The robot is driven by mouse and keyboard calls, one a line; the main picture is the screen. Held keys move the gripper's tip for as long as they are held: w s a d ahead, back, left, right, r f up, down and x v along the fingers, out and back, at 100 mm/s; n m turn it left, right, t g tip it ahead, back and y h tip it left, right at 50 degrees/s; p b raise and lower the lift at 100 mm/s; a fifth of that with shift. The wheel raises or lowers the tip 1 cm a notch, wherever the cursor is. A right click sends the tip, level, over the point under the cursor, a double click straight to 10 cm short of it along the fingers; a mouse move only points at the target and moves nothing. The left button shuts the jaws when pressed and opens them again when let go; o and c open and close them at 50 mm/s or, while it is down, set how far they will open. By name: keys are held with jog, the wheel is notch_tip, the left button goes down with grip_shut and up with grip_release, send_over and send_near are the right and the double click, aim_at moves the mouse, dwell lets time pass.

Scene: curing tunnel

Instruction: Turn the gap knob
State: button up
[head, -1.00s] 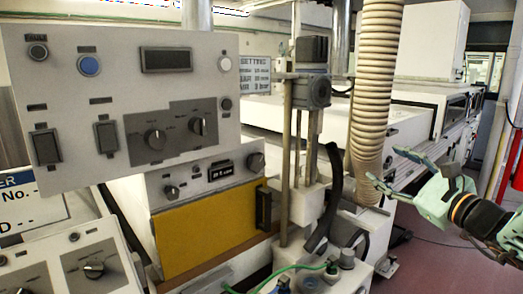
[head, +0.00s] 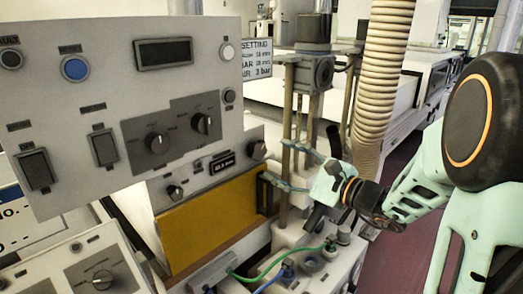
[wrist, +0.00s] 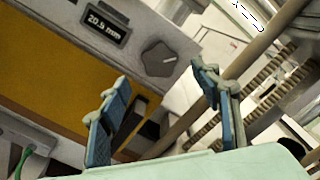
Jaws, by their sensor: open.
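The gap knob appears to be the dark knob (head: 257,150) at the right end of the small panel, beside a mm display (head: 222,163). In the wrist view the knob (wrist: 158,58) has a pale pointer mark, and the display (wrist: 105,22) reads about 20.9 mm. My gripper (head: 277,163) is open and empty, just right of and below the knob in the head view. In the wrist view the knob shows between and beyond the two fingertips (wrist: 160,75). No contact is visible.
A vertical post (head: 286,130) stands close by my fingers. A yellow cover (head: 210,220) with a dark handle (head: 264,194) is below the panel. The large control box (head: 90,120) juts out above left. A ribbed hose (head: 381,80) hangs behind my gripper. A setting sign (head: 263,61) stands behind.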

aim_at(260, 152)
jog(key=p+x, duration=0.1)
jog(key=x, duration=0.6)
jog(key=c, duration=1.2)
jog(key=shift+o, duration=0.2)
jog(key=shift+f, duration=0.1)
jog(key=m, duration=0.2)
jog(key=shift+m+b, duration=0.3)
jog(key=shift+m, duration=1.8)
